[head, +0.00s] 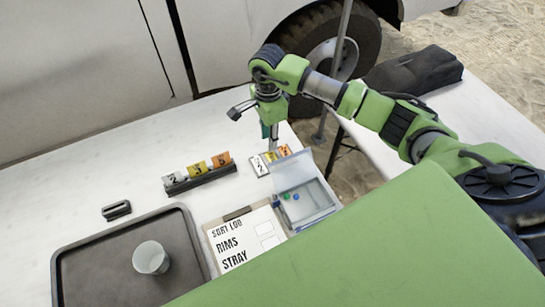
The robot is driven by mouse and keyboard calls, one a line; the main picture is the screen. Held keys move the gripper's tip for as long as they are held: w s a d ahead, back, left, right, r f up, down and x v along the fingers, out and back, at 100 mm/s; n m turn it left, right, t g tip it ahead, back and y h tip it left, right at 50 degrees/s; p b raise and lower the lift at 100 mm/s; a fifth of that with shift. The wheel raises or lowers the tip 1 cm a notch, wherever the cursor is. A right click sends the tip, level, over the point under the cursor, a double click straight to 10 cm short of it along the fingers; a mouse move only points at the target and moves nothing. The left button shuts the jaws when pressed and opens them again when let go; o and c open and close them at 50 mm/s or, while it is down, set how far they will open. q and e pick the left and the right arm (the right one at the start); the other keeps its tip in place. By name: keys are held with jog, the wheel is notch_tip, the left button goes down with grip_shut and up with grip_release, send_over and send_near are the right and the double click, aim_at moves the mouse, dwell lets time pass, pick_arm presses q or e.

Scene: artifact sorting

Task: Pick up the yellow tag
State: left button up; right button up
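A yellow tag (197,169) marked 3 stands in a dark rack (200,181) between a white tag (174,179) marked 2 and an orange tag (221,160) marked 5. My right gripper (270,145) points down just above and behind this second row. Its fingers are small and partly hidden, so I cannot tell whether they are open or touch anything. My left gripper is not in view.
A clear lidded box (318,206) with small blue and green pieces sits in front of the plate. A clipboard (213,232), a dark tray (95,275) with a clear cup (151,258) and a small black holder (116,210) are nearer. The table's left back is clear.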

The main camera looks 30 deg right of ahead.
aim_at(273, 158)
jog(key=shift+s+f+p, duration=0.1)
jog(key=shift+f+p, duration=0.2)
jog(key=shift+f, duration=0.25)
notch_tip(273, 158, down, 4)
jog(key=shift+a+r+p, duration=0.1)
jog(key=shift+r+p, duration=0.05)
jog(key=shift+p, duration=0.45)
jog(key=shift+f, duration=0.4)
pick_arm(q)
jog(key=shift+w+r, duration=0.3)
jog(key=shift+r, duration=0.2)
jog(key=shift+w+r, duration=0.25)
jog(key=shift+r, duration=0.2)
pick_arm(e)
grip_shut()
